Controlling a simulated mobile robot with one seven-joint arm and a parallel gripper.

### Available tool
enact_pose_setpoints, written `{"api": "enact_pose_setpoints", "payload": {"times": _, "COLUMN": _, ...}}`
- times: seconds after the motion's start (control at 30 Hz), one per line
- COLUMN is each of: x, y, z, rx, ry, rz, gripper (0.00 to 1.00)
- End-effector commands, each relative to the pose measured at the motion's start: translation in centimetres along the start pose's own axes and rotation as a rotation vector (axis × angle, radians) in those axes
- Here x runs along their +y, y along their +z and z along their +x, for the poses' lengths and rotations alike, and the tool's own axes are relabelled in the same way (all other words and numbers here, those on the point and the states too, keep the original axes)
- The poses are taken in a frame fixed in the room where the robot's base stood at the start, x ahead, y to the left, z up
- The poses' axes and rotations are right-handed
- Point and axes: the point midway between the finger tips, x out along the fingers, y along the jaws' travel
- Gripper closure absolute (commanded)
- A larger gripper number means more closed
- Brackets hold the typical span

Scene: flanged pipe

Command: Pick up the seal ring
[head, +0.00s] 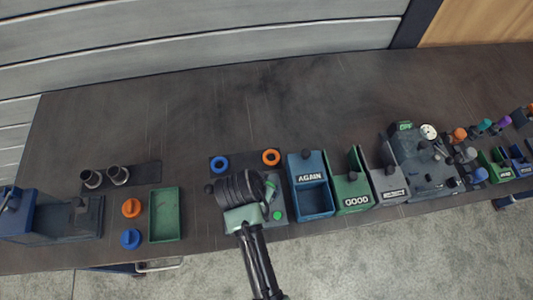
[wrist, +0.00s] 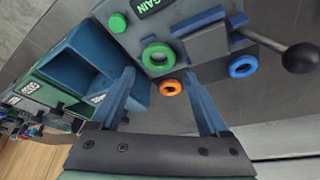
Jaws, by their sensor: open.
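Three rings show in the wrist view: a green ring (wrist: 157,57), a smaller-looking orange ring (wrist: 171,88) and a blue ring (wrist: 243,66). Which of them is the seal ring I cannot tell. The head view shows the blue ring (head: 219,163) and orange ring (head: 271,157) lying at the back of a dark station. My gripper (wrist: 160,75) is open and points down over this station. In the wrist view the green and orange rings show between its fingers, and the blue ring lies outside the right finger. No ring is held. My arm hides part of the station in the head view.
A black-knobbed lever (wrist: 300,58) sticks out beside the blue ring. A blue AGAIN bin (head: 311,200) and a green GOOD bin (head: 351,190) stand close on the right. A green tray (head: 165,215) lies to the left. The bench behind is clear.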

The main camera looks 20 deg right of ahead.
Motion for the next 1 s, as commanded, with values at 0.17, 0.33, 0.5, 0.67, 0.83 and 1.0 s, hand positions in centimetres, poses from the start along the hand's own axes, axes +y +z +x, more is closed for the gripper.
{"api": "enact_pose_setpoints", "payload": {"times": 0.17, "x": 0.3, "y": 0.2, "z": 2.1, "rx": -0.003, "ry": 0.003, "rz": 0.0, "gripper": 0.21}}
{"api": "enact_pose_setpoints", "payload": {"times": 0.33, "x": 0.3, "y": 0.2, "z": 4.1, "rx": -0.001, "ry": 0.001, "rz": 0.0, "gripper": 0.21}}
{"api": "enact_pose_setpoints", "payload": {"times": 0.5, "x": 0.3, "y": 0.2, "z": 4.7, "rx": 0.0, "ry": 0.0, "rz": 0.001, "gripper": 0.21}}
{"api": "enact_pose_setpoints", "payload": {"times": 0.67, "x": 0.3, "y": 0.2, "z": 4.7, "rx": 0.0, "ry": 0.0, "rz": 0.001, "gripper": 0.21}}
{"api": "enact_pose_setpoints", "payload": {"times": 0.83, "x": 0.3, "y": 0.2, "z": 4.6, "rx": 0.0, "ry": 0.0, "rz": 0.0, "gripper": 0.5}}
{"api": "enact_pose_setpoints", "payload": {"times": 1.0, "x": 0.2, "y": 0.2, "z": 4.6, "rx": 0.0, "ry": 0.0, "rz": 0.0, "gripper": 0.81}}
